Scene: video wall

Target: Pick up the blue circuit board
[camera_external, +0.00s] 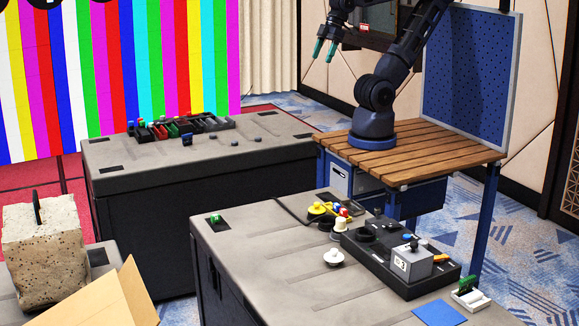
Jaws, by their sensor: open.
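A flat blue square (438,313) lies on the near grey case top (270,270), close to its front right edge. It could be the blue circuit board, but no circuit detail can be made out. My gripper (324,49) is open and empty, high in the air at the top of the view, with its green fingertips pointing down. It is far up and to the left of the blue square and apart from everything.
A black panel (375,262) with a grey box stands beside the blue square. A white holder (470,299) is to its right. The far case top (225,153) carries a rack of small coloured parts (180,128). A blue pegboard (470,80) stands behind my arm.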

